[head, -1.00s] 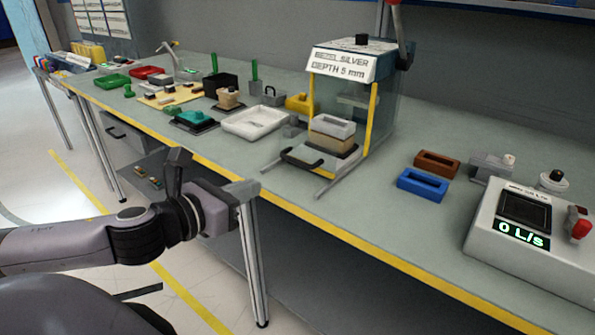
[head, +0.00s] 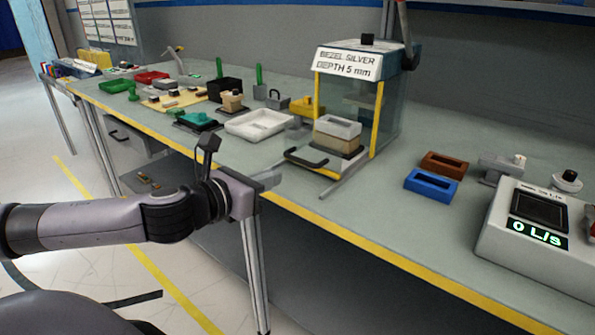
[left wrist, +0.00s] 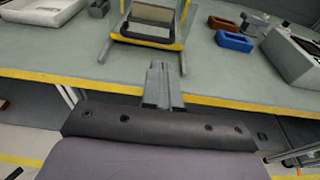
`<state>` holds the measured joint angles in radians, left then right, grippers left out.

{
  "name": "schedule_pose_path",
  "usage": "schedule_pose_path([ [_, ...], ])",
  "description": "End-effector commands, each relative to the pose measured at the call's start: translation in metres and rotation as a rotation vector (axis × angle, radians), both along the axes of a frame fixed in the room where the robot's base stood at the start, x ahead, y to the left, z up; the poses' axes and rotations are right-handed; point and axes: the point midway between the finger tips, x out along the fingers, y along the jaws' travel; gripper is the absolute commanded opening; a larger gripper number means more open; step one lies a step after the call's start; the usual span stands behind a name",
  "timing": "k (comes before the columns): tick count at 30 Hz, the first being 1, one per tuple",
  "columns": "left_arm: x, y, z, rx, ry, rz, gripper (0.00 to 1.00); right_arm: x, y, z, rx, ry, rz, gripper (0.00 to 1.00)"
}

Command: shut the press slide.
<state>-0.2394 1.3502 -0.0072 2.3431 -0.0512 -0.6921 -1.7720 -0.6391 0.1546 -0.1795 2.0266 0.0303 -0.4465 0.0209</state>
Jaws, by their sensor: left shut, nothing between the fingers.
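The press (head: 390,105) has a blue top, clear walls, yellow edges and a sign reading "BEZEL SILVER DEPTH 5 mm". Its slide (head: 327,163) is drawn out toward the bench's front edge on grey rails and carries a light grey block (head: 338,126). A black handle (head: 306,157) is on the slide's front; it also shows in the left wrist view (left wrist: 152,13). My left gripper (head: 274,178) is shut and empty at the bench's front edge, in front of the handle and apart from it. In the left wrist view its fingers (left wrist: 160,68) point toward the slide. My right gripper is out of view.
A white tray (head: 258,124) and several small parts stand left of the press. An orange-brown block (head: 443,164) and a blue block (head: 431,186) lie to its right, beside a grey meter (head: 491,237) reading "0 L/s". The bench front between slide and meter is clear.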

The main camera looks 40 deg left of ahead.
Motion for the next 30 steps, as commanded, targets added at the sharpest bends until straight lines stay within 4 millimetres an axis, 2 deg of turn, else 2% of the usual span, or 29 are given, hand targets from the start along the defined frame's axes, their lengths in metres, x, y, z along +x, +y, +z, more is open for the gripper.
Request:
schedule_pose_path([
  [14,0.023,-0.004,-0.003,-0.005,-0.003,-0.003,0.00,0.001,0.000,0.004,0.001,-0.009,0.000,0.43],
  [30,0.075,-0.007,-0.014,-0.006,-0.001,-0.002,0.00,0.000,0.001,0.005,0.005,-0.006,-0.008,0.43],
])
